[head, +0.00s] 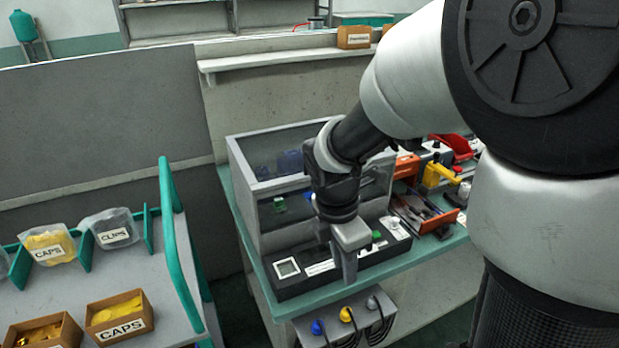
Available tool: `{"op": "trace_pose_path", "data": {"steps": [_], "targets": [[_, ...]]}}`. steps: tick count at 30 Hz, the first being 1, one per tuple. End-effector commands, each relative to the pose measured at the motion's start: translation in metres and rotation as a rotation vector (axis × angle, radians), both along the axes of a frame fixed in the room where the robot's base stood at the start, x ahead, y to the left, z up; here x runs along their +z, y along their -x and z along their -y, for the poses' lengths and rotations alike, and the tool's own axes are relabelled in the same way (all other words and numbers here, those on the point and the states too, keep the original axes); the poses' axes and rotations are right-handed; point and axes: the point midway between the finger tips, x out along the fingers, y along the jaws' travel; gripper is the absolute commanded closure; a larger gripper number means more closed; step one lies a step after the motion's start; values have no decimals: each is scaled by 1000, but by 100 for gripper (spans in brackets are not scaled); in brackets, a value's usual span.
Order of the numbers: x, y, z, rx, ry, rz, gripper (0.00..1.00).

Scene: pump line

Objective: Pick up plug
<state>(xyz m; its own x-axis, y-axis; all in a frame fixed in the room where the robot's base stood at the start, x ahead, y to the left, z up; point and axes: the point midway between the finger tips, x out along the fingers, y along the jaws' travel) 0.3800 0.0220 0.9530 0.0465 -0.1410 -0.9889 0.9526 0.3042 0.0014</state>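Three plugs with dark cables sit on a grey panel (335,335) at the bench's front edge: a blue plug (317,327), a yellow plug (346,314) and a grey plug (373,302). My gripper (349,278) points down in front of the black control strip, a little above the yellow plug in the picture. It appears apart from the plugs. I see its fingers from the side, so the gap between them is hidden. Nothing shows clearly in its grip.
A grey-framed clear enclosure (250,190) stands on the green-edged bench (330,292) behind the black control strip (290,287). An orange tool tray (425,217) lies to the right.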

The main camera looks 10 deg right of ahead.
Motion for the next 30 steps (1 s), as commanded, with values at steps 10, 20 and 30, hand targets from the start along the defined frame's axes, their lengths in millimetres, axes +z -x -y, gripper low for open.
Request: {"op": "trace_pose_path", "data": {"steps": [10,20,30], "targets": [[-74,-2,10,7,2,-7,75],[-115,-5,16,6,1,-3,75],[-151,-6,17,6,2,-6,75]]}}
